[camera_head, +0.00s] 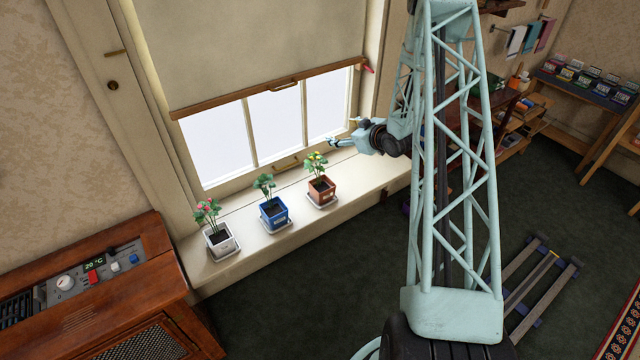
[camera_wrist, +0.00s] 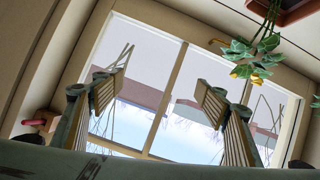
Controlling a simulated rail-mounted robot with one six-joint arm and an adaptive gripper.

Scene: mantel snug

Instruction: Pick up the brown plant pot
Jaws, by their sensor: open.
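The brown plant pot (camera_head: 322,191) stands upright on a saucer on the windowsill in the head view, rightmost of three pots, with green leaves and yellow flowers. In the wrist view, which is turned over, its leaves and flowers (camera_wrist: 252,55) hang at the top right, with part of the brown pot (camera_wrist: 296,10) at the edge. My gripper (camera_head: 340,142) is in front of the window, up and to the right of the brown pot, apart from it. In the wrist view my gripper (camera_wrist: 160,90) has its two fingers spread, with only window between them.
A blue pot (camera_head: 274,214) and a white pot (camera_head: 221,243) stand on saucers to the left along the windowsill (camera_head: 366,182). The window blind (camera_head: 255,50) is partly down above. A wooden heater cabinet (camera_head: 95,280) is at the lower left. The sill right of the brown pot is clear.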

